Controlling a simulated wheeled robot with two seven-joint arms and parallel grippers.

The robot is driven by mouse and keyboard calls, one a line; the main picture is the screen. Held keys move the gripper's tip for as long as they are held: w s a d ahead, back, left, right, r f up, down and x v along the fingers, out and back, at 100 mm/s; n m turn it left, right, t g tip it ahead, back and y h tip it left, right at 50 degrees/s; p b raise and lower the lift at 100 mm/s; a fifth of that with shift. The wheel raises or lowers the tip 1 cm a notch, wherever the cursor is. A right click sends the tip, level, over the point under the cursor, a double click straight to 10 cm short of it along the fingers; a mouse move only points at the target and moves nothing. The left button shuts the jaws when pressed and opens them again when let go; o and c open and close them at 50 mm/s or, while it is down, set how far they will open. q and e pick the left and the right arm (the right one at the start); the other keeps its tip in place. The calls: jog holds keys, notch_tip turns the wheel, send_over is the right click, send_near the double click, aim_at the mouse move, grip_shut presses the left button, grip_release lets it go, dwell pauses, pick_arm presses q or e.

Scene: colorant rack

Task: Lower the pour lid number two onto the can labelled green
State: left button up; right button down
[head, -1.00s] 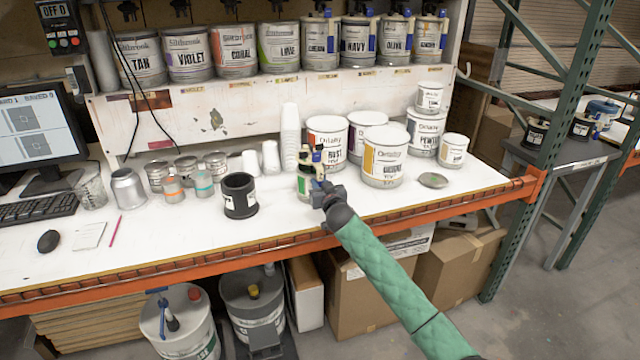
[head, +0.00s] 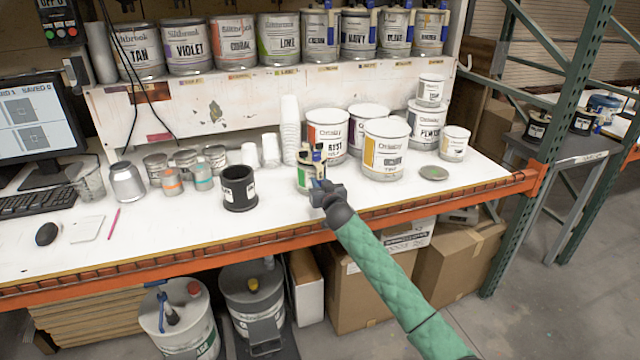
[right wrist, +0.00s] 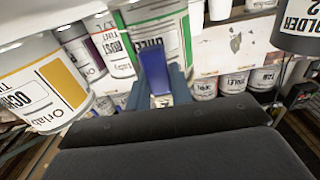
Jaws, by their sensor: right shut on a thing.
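My right gripper (head: 318,187) is shut on the blue handle of the pour lid (head: 313,155) at the front of the bench. The blue handle (right wrist: 158,72) also shows between the fingers in the right wrist view. The small white can with a green stripe (head: 304,178) stands right at the lid, partly hidden by the gripper. In the right wrist view, its green-striped label (right wrist: 160,38) is upside down behind the handle. The lid is at the can's top; whether it touches or sits flat I cannot tell. My left gripper is not in view.
A black holder (head: 239,188) stands empty to the left. A yellow-labelled can (head: 386,150) stands close on the right, with several white cans behind. Paper cups (head: 290,130) stand behind the green can. A loose round lid (head: 433,173) lies farther right.

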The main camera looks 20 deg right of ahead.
jog(key=shift+f+b, duration=0.3)
jog(key=shift+f, duration=0.25)
dwell(0.7)
jog(key=c, duration=1.3)
grip_release()
jog(key=shift+o, duration=0.7)
